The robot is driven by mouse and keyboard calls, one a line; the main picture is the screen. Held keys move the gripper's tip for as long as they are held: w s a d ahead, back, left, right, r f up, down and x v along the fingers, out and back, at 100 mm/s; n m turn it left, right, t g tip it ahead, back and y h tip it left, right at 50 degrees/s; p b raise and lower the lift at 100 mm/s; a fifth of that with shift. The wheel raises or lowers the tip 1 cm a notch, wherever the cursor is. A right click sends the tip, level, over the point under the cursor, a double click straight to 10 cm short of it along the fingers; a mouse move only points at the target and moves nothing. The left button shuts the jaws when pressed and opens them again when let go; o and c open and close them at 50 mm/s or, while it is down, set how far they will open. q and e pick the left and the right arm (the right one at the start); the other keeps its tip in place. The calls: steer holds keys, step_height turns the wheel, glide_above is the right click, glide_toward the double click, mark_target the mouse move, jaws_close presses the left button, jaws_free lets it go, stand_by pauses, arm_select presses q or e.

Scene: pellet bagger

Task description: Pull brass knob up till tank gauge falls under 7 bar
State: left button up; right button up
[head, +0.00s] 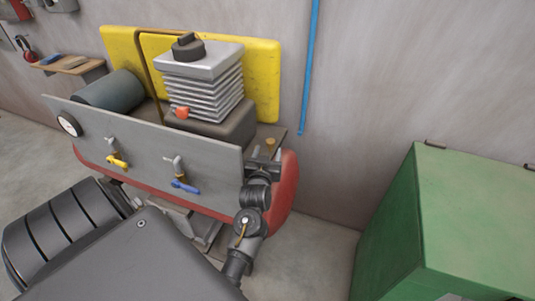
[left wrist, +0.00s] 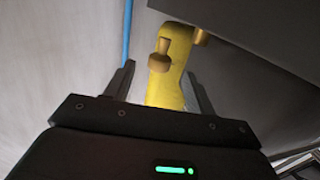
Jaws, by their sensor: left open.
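The small brass knob (head: 270,143) stands at the right end of the machine, behind the grey front panel. In the left wrist view the brass knob (left wrist: 159,62) appears ahead of and between my fingers, with a visible gap on each side. My left gripper (head: 264,158) is open beside the knob, at the panel's right end; its fingers also show in the left wrist view (left wrist: 162,82). The white round gauge (head: 68,124) is at the panel's far left; its reading is too small to tell. My right gripper is not in view.
The grey panel (head: 145,150) carries a yellow-handled valve (head: 117,160) and a blue-handled valve (head: 185,186). A finned block (head: 200,90) rises behind it, before yellow plates (head: 262,75). A green cabinet (head: 450,210) stands right, a blue pipe (head: 311,60) on the wall.

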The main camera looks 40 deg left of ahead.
mark_target(271, 140)
arm_select(q)
steer(key=shift+w+a, duration=0.1)
steer(key=shift+w, duration=0.2)
steer(key=x, duration=0.5)
steer(key=shift+w+a, duration=0.2)
steer(key=shift+w, duration=0.1)
steer(key=shift+w+a+f+p, duration=0.1)
steer(key=shift+w+a+p, duration=0.2)
steer(key=shift+w, duration=0.2)
